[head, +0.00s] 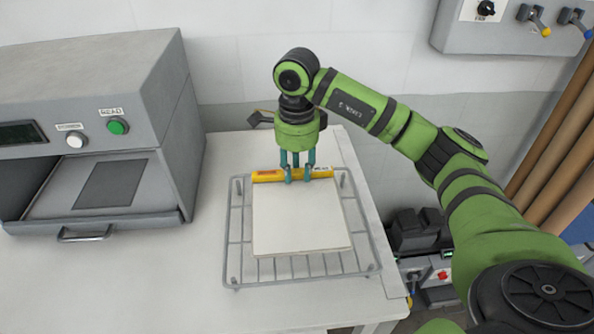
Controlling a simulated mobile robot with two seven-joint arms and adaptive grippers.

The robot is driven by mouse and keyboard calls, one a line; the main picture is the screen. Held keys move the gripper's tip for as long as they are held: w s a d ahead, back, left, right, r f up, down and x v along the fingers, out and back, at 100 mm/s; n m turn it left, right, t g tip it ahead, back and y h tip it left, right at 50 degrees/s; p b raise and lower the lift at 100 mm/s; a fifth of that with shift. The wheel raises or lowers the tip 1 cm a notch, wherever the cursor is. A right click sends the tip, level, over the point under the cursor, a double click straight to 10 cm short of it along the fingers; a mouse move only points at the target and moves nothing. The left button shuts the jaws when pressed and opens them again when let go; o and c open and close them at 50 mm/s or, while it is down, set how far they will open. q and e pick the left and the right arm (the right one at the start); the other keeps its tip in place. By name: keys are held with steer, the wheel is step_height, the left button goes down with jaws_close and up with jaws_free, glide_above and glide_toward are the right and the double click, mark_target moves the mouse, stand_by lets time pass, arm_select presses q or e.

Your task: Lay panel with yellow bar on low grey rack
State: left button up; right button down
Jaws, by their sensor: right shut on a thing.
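The panel (298,220) is a flat, off-white square with a yellow bar (268,176) along its far edge. It is over the low grey wire rack (233,262), inside the rack's outline. Whether it rests fully on the wires I cannot tell. My right gripper (298,176) points down with its teal fingers shut on the yellow bar near the bar's middle. The fingers hide part of the bar. The rack's wires show around the panel at the left, right and near sides. My left gripper is not in view.
A grey press (100,120) with an open front, a white button and a green button stands left of the rack. The white table (150,280) is clear at the front left. A small dark object (260,118) lies behind my gripper. The table's right edge is close to the rack.

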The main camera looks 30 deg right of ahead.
steer(key=shift+f, duration=1.15)
steer(key=c, duration=0.9)
jaws_free()
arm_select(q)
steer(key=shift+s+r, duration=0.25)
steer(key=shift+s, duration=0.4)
